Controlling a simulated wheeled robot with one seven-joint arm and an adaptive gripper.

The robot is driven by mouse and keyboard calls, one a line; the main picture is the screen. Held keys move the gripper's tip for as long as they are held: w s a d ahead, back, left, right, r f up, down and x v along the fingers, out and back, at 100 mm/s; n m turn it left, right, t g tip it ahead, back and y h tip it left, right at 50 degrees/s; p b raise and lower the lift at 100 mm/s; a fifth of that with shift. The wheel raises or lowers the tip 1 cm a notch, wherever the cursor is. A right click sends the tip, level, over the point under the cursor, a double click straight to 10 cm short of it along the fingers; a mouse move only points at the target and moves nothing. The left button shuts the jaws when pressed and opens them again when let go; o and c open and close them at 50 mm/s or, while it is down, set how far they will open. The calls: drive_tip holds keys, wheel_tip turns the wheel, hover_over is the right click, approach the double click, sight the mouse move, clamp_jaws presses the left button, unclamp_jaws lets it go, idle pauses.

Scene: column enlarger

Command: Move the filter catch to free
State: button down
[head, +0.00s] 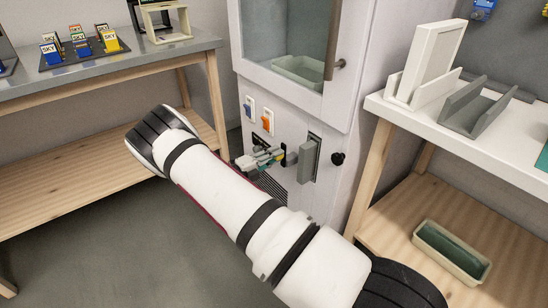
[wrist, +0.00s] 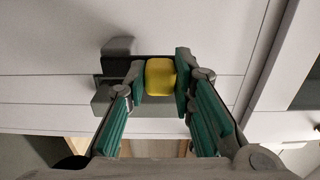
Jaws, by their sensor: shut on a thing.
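My gripper (head: 268,158) reaches the front of the pale cabinet, below its glass window. In the wrist view my gripper (wrist: 160,78) has its green finger pads on both sides of a yellow block (wrist: 160,74) and is shut on it. The yellow block stands in front of a grey plate (wrist: 150,108) on the cabinet face and appears to be the handle of the filter catch. The fingers mostly hide the catch in the head view. I cannot read any position marks on it.
A grey upright handle piece (head: 308,160) and a black knob (head: 338,158) sit right of my gripper. A blue switch (head: 249,108) and an orange switch (head: 267,121) are above.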

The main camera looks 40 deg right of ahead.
drive_tip(key=c, duration=1.4)
unclamp_jaws()
drive_tip(key=shift+o, duration=0.2)
drive_tip(key=shift+a, duration=0.1)
drive_tip(key=a, duration=1.2)
drive_tip(key=shift+s, duration=0.2)
